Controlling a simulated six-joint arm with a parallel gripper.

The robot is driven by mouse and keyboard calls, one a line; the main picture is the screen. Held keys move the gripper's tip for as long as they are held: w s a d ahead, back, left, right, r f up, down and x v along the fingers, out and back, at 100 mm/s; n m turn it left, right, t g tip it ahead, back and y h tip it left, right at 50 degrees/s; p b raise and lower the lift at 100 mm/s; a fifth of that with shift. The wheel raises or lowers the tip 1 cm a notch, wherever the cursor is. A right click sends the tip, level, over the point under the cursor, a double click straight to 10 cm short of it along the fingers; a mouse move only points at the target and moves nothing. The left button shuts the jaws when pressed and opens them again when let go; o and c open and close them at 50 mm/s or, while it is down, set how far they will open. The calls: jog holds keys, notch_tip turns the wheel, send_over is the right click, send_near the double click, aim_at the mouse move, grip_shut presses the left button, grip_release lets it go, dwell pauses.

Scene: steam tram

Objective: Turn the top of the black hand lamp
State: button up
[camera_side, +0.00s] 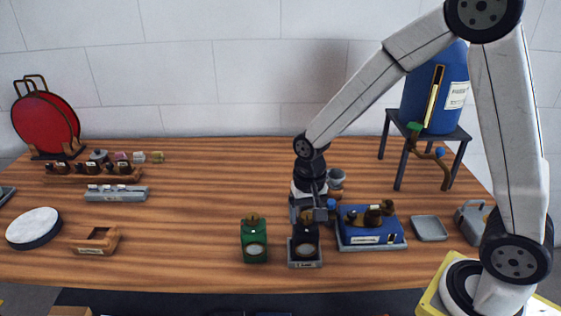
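The black hand lamp (304,246) stands upright in a grey labelled tray (306,264) near the front edge of the table. Its pale lens faces the front. My gripper (307,216) points down directly over the lamp's top. The gripper's lower end hides the top, and I cannot tell whether the fingers touch it or how wide they stand. A green hand lamp (254,240) with a brass-coloured top stands just to the left, apart from the black one.
A blue box with brass fittings (370,226) sits close on the right. A grey dish (429,228) and a grey can (471,218) lie further right. A blue barrel (420,95) stands on a rack behind. Free wood lies left of the green lamp.

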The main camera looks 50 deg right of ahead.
aim_at(308, 215)
jog(key=shift+r, duration=0.15)
jog(key=shift+r, duration=3.8)
jog(key=shift+s+f, duration=0.1)
jog(key=s+d+f+n+t, duration=0.2)
jog(key=s+f+n, duration=0.3)
jog(key=s+n, duration=0.1)
jog(key=shift+s+d+t, duration=0.25)
jog(key=shift+s+t, duration=0.05)
jog(key=shift+s, duration=0.5)
